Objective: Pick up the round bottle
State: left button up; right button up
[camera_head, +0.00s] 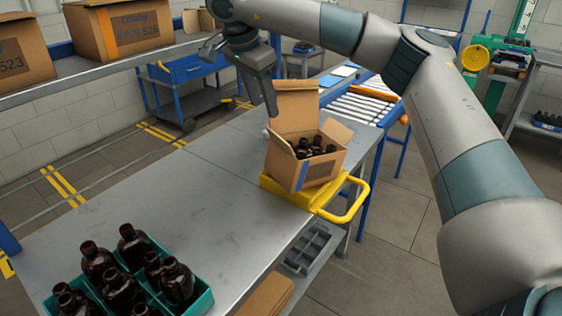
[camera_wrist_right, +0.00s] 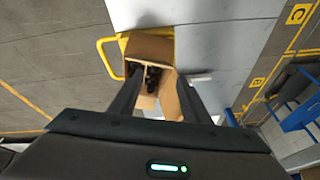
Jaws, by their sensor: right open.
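Several dark amber bottles (camera_head: 132,246) with round bodies and black caps stand in a teal divided tray (camera_head: 203,301) at the near left of the metal table. More dark bottles (camera_head: 316,147) stand in an open cardboard box (camera_head: 322,172); they also show between my fingers in the wrist view (camera_wrist_right: 152,77). I cannot tell which one is the round bottle. My right gripper (camera_head: 268,100) is open and empty, above and behind the box, pointing down toward it. In the wrist view its fingers (camera_wrist_right: 158,92) overlap the box's sides. My left gripper is not in view.
The box sits on a yellow platform (camera_head: 268,186) with a handle at the table's right edge. Large cartons (camera_head: 120,28) stand on a shelf at upper left. A roller conveyor (camera_head: 355,105) lies behind the box. The table's middle (camera_head: 190,200) is clear.

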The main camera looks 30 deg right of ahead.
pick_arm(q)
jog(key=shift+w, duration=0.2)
pick_arm(e)
jog(key=shift+s+d+r+h, duration=0.15)
jog(key=shift+d+r+h, duration=0.25)
jog(key=shift+d+r, duration=0.45)
jog(key=shift+d+f, duration=0.15)
jog(key=p+x, duration=0.1)
jog(key=x, duration=1.1)
jog(key=shift+f+p, duration=0.1)
jog(key=shift+p, duration=0.2)
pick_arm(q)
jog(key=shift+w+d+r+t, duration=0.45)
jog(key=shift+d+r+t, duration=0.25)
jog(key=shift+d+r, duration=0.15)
